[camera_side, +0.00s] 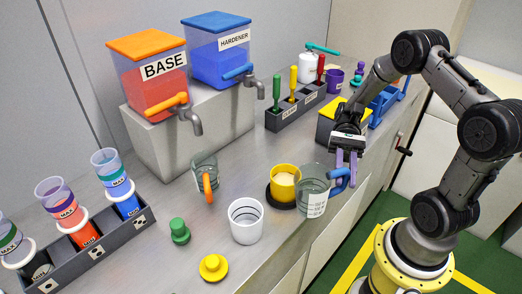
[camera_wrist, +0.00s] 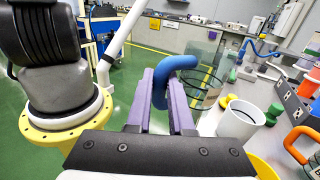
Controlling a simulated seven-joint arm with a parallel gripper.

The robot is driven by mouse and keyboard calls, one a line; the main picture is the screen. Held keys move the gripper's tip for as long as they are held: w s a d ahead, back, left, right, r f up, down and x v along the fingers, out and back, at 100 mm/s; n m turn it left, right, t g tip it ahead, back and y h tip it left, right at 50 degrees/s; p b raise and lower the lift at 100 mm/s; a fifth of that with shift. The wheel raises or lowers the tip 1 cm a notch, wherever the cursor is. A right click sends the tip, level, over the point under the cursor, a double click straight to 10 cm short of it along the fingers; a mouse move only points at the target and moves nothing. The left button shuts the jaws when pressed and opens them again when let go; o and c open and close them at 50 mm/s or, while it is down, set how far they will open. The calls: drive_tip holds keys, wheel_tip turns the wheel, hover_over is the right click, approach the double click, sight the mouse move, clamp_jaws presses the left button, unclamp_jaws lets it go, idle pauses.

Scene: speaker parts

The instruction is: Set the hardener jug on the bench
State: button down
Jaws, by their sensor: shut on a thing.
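The hardener jug (camera_side: 312,198) is a clear grey beaker with white markings and a blue handle (camera_side: 340,178). My gripper (camera_side: 347,163) has its purple fingers shut on that handle. The jug is upright near the bench's front edge, right of the yellow cup; I cannot tell whether its base touches the bench (camera_side: 223,268). In the wrist view the fingers (camera_wrist: 165,92) close on the blue handle (camera_wrist: 176,64), with the clear jug (camera_wrist: 205,75) beyond. A similar jug with an orange handle (camera_side: 205,168) stands further back.
A yellow cup (camera_side: 284,180) on a black disc and a white cup (camera_side: 246,222) stand left of the jug. Green (camera_side: 179,231) and yellow (camera_side: 213,267) knobbed pieces lie nearby. Base (camera_side: 148,78) and hardener (camera_side: 220,52) dispensers stand behind. A rack (camera_side: 95,248) holds several coloured cups.

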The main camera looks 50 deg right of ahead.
sight(307, 174)
drive_tip(key=w+a+m+t, duration=0.1)
drive_tip(key=w+t, duration=0.1)
drive_tip(key=w+a+m+t+y, duration=0.1)
drive_tip(key=w+t, duration=0.1)
drive_tip(key=w+a+m+t+y, duration=0.1)
drive_tip(key=w+m+t, duration=0.1)
drive_tip(key=shift+w+a+r, duration=0.15)
drive_tip(key=shift+a+r, duration=0.1)
drive_tip(key=shift+r, duration=0.15)
drive_tip(key=w+d+f+m+t+h, duration=0.2)
drive_tip(key=w+d+m+t+h, duration=0.3)
drive_tip(key=w+t, duration=0.4)
drive_tip(key=w+d+f+m+t+h, duration=0.3)
drive_tip(key=w+d+m+t, duration=0.2)
drive_tip(key=w+m+t, duration=0.35)
drive_tip(key=shift+n, duration=0.45)
drive_tip(key=shift+w+a+f, duration=0.1)
drive_tip(key=shift+w+f, duration=0.1)
drive_tip(key=shift+f, duration=1.5)
drive_tip(key=shift+w+a+f, duration=0.1)
drive_tip(key=shift+w+f, duration=0.1)
drive_tip(key=shift+f, duration=1.45)
drive_tip(key=c, duration=0.8)
unclamp_jaws()
drive_tip(key=shift+f, duration=0.1)
